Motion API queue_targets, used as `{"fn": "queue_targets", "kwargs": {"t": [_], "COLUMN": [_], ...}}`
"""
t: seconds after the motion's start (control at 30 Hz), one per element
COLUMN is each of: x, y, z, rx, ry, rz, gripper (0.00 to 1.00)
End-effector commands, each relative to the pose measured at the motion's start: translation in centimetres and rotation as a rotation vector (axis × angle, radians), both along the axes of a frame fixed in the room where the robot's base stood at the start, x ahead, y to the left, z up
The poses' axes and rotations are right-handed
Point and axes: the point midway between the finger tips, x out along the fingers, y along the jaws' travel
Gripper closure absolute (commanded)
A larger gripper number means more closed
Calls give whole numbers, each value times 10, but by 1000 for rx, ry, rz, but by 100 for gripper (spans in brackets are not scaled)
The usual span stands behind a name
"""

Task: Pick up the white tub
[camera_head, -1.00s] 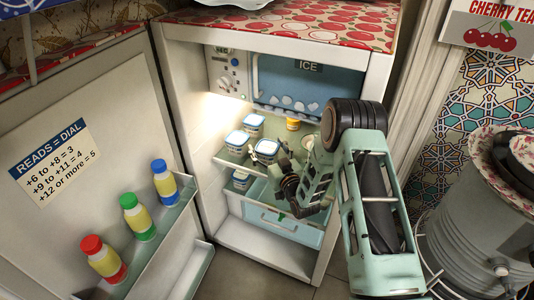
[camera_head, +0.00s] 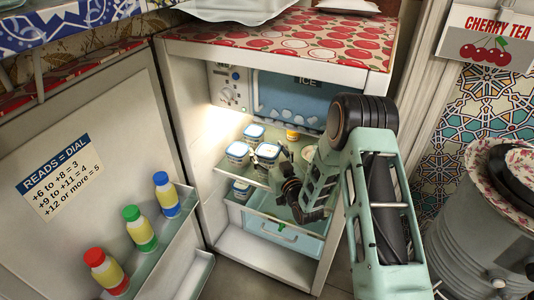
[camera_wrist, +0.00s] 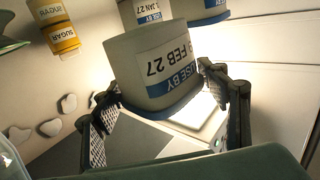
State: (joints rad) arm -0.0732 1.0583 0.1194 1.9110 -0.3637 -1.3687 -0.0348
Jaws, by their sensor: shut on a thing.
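A white tub with a blue lid (camera_head: 267,152) is at the front of the upper fridge shelf area in the head view. In the head view my gripper (camera_head: 284,163) reaches in from the right, partly hidden by my arm. Whether the tub's base touches the shelf is not clear.
Similar tubs stand close behind (camera_head: 254,132) and left (camera_head: 238,150) of it. Another tub (camera_head: 241,188) is on the level below. A yellow sugar container (camera_wrist: 63,38) stands near the back. The open fridge door (camera_head: 75,160) holds several capped bottles at left.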

Motion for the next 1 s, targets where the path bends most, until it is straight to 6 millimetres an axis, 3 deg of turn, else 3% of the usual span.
{"fn": "queue_targets", "kwargs": {"t": [0.03,0.17,0.4,0.53,0.73,1.0], "x": [-8,-32,-83,-103,-118,-121], "y": [-3,-9,-22,-27,-31,-31], "z": [19,49,69,77,83,83], "rx": [1,2,0,2,1,1], "ry": [-3,-4,-1,-1,-3,-4], "rz": [-1,-1,-1,-1,-1,-1], "gripper": [64,64,64,64,64,64]}}
